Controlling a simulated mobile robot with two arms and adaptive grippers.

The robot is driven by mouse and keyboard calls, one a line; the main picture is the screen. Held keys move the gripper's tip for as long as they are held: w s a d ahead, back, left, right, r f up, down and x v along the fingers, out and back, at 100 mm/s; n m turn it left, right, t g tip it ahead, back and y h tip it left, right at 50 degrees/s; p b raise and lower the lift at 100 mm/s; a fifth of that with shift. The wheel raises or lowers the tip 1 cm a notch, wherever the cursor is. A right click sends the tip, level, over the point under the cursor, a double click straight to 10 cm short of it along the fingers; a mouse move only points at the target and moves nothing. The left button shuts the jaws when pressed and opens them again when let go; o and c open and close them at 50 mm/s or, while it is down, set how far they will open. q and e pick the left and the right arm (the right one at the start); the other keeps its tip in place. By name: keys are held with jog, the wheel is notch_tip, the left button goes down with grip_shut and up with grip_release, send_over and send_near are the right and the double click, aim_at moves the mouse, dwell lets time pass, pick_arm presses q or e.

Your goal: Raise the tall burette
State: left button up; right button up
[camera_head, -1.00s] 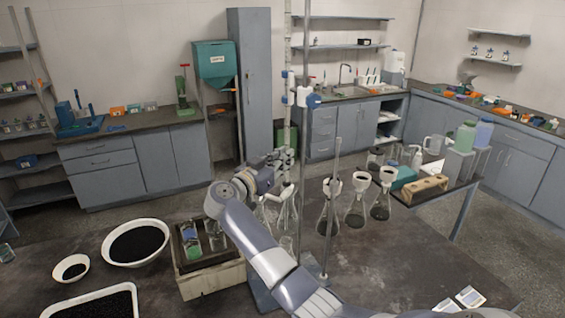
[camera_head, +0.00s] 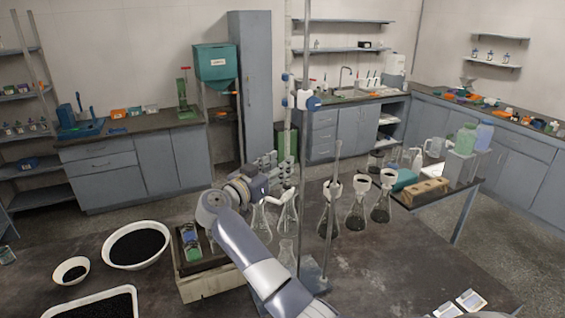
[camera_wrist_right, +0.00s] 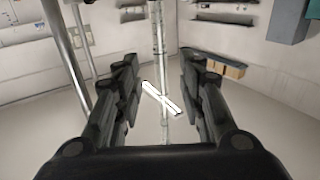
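The tall burette (camera_head: 287,50) is a thin, upright, clear graduated tube beside a metal stand rod (camera_head: 304,60). A blue and white clamp (camera_head: 305,101) is at its upper part. My right gripper (camera_head: 280,160) is at the burette's lower part in the head view. In the right wrist view the gripper (camera_wrist_right: 160,85) is open, and the burette (camera_wrist_right: 158,45) runs upright between the two fingers with a gap on each side. A white crossed piece (camera_wrist_right: 162,98) shows at the tube there. My left gripper is not in view.
Several flasks with funnels (camera_head: 357,205) stand right of the rod, and others stand beneath my gripper. A wooden box (camera_head: 212,284) and bowls of dark grains (camera_head: 137,246) are at the left.

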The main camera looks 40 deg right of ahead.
jog(key=s+a+r, duration=0.2)
jog(key=a+r, duration=0.5)
jog(key=a, duration=0.1)
jog(key=shift+a, duration=0.15)
dwell(0.3)
dwell(0.5)
